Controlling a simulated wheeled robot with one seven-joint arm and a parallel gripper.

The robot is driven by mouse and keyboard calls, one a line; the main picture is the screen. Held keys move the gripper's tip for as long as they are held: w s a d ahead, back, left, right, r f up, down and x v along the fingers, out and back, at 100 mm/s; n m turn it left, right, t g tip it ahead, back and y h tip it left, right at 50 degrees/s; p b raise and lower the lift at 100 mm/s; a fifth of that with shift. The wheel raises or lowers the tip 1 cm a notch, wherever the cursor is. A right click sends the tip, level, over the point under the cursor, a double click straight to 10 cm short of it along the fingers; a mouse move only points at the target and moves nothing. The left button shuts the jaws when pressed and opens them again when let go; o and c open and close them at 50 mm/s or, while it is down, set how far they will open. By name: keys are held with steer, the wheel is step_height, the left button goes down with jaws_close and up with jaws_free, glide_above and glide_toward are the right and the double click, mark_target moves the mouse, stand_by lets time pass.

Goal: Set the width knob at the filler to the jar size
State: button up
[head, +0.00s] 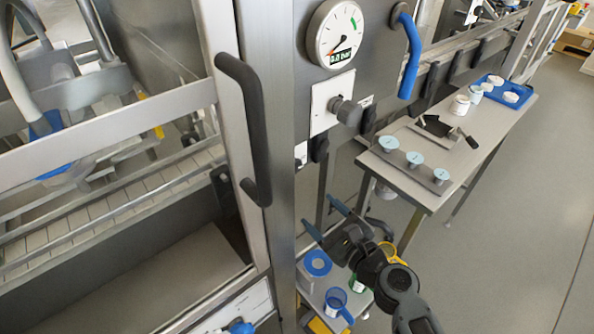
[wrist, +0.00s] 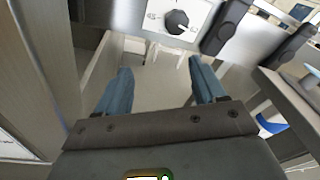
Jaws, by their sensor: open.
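A dark knob (head: 346,112) sits on a white plate (head: 323,98) on the steel post, below a round gauge. The wrist view shows the knob (wrist: 177,22) on its plate at the top, ahead of my gripper; the small marks on the plate are too small to read. My gripper (head: 325,218) is below the knob, apart from it, open with nothing between its blue fingers (wrist: 158,90). White jars (head: 460,105) stand on the side table at the right.
A dark door handle (head: 252,125) juts out left of the knob and a blue lever (head: 409,58) stands at its upper right. The side table (head: 418,190) holds a rail with three pale blue discs (head: 414,158). A lower shelf holds a blue jug (head: 336,303).

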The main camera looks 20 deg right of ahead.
steer(key=w+r+m+t, duration=0.1)
steer(key=w+r+m, duration=0.1)
steer(key=w, duration=1)
steer(key=shift+w+a+y, duration=0.2)
steer(key=shift+w+y, duration=0.2)
steer(key=c, duration=1.1)
steer(key=shift+o, duration=0.2)
steer(key=shift+b, duration=0.3)
